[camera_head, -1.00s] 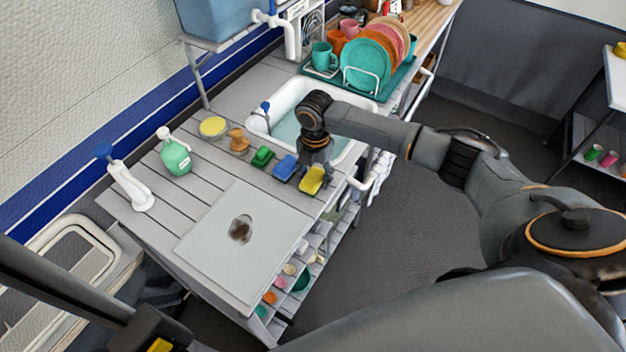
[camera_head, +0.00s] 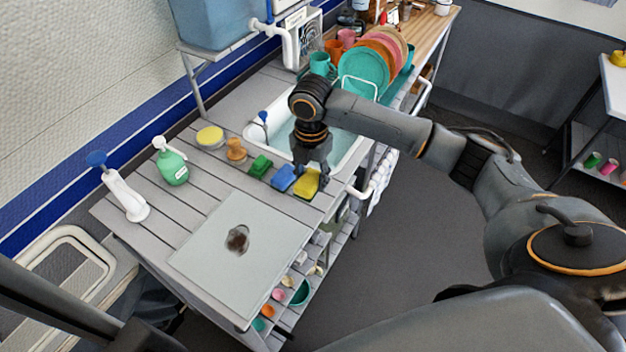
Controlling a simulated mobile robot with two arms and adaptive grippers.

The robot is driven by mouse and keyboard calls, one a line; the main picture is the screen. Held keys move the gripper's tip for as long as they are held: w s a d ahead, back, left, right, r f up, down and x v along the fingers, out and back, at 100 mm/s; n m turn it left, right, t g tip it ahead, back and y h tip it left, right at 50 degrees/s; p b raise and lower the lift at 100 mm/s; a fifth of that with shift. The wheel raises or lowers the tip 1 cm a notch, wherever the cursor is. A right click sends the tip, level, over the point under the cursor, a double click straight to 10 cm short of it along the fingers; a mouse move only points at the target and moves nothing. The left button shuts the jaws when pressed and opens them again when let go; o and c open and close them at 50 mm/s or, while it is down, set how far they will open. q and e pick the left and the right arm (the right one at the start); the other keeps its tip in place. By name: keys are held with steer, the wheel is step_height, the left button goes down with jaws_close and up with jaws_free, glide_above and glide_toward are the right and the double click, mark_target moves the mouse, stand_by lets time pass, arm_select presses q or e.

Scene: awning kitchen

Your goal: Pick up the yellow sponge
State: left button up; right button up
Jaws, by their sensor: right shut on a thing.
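The yellow sponge (camera_head: 305,187) is at the right end of a row of cleaning things on the slatted grey counter, near its front edge. My right gripper (camera_head: 312,173) reaches down from above and is shut on the sponge. Its fingers hide part of the sponge's upper side. I cannot tell if the sponge is clear of the counter. My left gripper is not in view.
The sink (camera_head: 345,149) is just behind my right gripper. A dish rack with plates (camera_head: 362,73) stands beyond it. A stained grey board (camera_head: 215,265) lies in front.

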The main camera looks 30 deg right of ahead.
steer(key=s+a+r+b, duration=0.1)
steer(key=s+a+r, duration=0.4)
steer(key=s, duration=0.3)
steer(key=shift+s+a+r, duration=0.3)
steer(key=shift+a+r, duration=0.1)
steer(key=shift+a, duration=0.2)
steer(key=shift+o, duration=0.2)
